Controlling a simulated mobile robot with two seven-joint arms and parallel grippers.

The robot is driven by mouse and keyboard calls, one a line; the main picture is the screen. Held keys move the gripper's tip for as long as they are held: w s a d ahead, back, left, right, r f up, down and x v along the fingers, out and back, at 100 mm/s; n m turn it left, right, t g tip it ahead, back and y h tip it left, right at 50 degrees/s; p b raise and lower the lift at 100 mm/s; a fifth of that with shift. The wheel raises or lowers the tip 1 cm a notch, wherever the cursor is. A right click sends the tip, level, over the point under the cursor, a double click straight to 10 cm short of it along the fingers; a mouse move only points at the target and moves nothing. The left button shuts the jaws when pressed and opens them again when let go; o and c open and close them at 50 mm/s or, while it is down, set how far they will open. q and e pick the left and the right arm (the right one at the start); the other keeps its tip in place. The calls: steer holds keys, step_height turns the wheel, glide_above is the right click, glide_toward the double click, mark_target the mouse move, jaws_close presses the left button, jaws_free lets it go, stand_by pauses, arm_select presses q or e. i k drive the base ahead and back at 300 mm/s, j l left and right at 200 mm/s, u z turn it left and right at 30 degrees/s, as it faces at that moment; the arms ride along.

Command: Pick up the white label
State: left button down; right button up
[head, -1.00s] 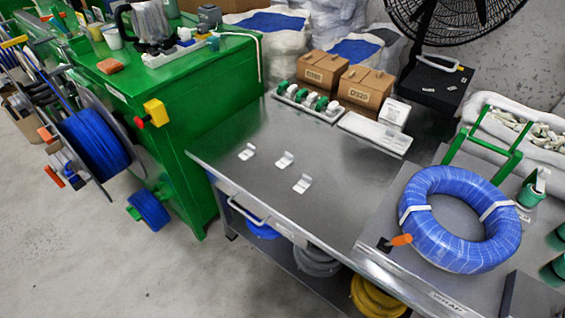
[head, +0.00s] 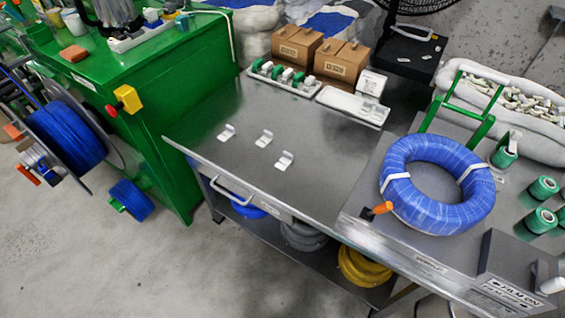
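Several small white pieces could be the label, and I cannot tell which one is meant. A white piece (head: 552,285) sits at the dark box in the lower right corner. Three small white bent pieces (head: 264,138) lie apart on the grey metal table (head: 215,160). A small white box (head: 371,82) stands beside the brown cartons. A coil of blue cable (head: 436,212) with white bands lies on the right part of the table. Neither of my grippers is in view.
A dark box (head: 512,262) with printed lettering stands at the lower right. Green rolls (head: 541,190) stand near the right edge. Brown cartons (head: 340,60) and a white tray (head: 352,106) are at the back. The table's middle is mostly clear.

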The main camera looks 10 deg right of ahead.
mark_target(231, 131)
steer(key=i+j, duration=0.4)
steer(key=j, duration=0.15)
steer(key=i+j+z, duration=0.35)
steer(key=j+z, duration=0.15)
steer(key=j, duration=0.15)
steer(key=i+j+z, duration=0.25)
steer(key=k+j, duration=0.1)
